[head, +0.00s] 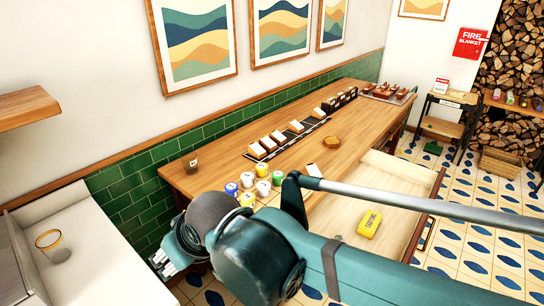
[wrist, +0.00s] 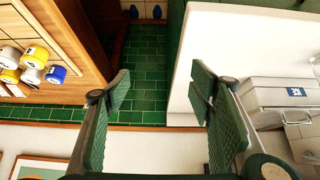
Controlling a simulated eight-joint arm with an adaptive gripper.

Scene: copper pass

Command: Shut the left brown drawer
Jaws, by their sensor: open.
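An open drawer (head: 402,205) juts out from the front of the long brown wooden table (head: 215,172) in the head view. Its inside is pale wood and its rim is brown. A yellow block with dark lettering (head: 369,224) lies in it. My arm crosses in front of the drawer and hides its near left part. I cannot tell from these views whether it is the left one. My gripper (head: 170,262) is at the lower left, past the table's left end and apart from the drawer. In the wrist view my gripper (wrist: 155,90) has its fingers spread, with nothing between them.
Several colored jars (head: 247,187) and a dark cup (head: 190,163) stand at the table's left end. Green wall tiles (wrist: 146,85) show between my fingers. Patterned floor (head: 480,235) lies open at the right.

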